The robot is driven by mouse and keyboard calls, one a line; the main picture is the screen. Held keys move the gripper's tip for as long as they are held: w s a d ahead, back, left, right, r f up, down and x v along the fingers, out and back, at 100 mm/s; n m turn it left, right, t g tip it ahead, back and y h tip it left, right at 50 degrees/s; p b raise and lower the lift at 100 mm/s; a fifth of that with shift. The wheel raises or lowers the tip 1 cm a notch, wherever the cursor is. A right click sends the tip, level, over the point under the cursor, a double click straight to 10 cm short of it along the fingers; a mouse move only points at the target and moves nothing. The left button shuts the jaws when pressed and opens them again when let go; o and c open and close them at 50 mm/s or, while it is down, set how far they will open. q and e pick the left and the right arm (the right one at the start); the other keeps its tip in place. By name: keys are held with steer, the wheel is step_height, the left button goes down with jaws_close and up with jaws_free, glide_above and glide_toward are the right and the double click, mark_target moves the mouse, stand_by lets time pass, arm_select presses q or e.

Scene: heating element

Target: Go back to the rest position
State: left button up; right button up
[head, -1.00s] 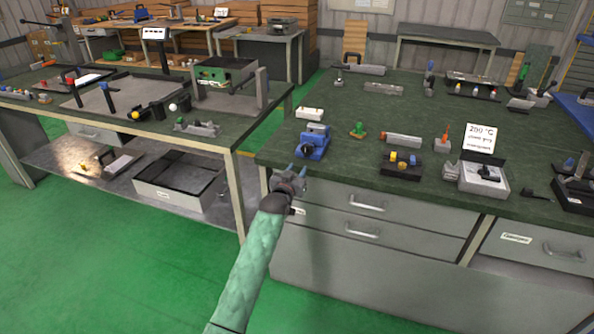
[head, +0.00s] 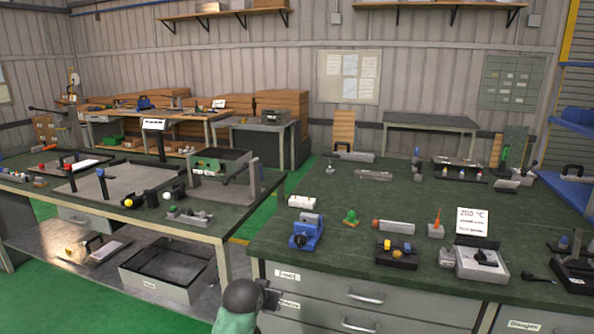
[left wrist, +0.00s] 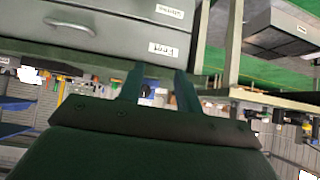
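My left gripper (head: 270,296) is at the bottom middle of the head view, in front of the drawer fronts of the right workbench (head: 310,248). It is below the bench top and only partly in frame. In the left wrist view its two dark fingers (left wrist: 159,76) stand apart with nothing between them. The wrist view looks upside down and shows a drawer (left wrist: 85,35) with labels behind the fingers. My right gripper is not in view.
The bench top holds a blue vise (head: 306,233), a sign reading 200 °C (head: 472,222) and several small tools. A second bench (head: 215,228) stands on the left, with an open tray (head: 152,285) on its lower shelf. Green floor (head: 60,305) is clear at the lower left.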

arm_select(q)
steer(key=s+a+f+g, duration=0.2)
steer(key=s+f, duration=0.4)
steer(key=s, duration=0.9)
steer(key=s+a+f+g, duration=0.3)
steer(key=s+f, duration=0.3)
steer(key=s, duration=1)
steer(key=s+a+f+n+g+y, duration=0.1)
steer(key=s+f, duration=0.6)
steer(key=s, duration=0.8)
steer(key=shift+s+a+g, duration=0.25)
steer(key=shift+a+g, duration=0.45)
steer(key=shift+a, duration=0.15)
steer(key=shift+o, duration=0.2)
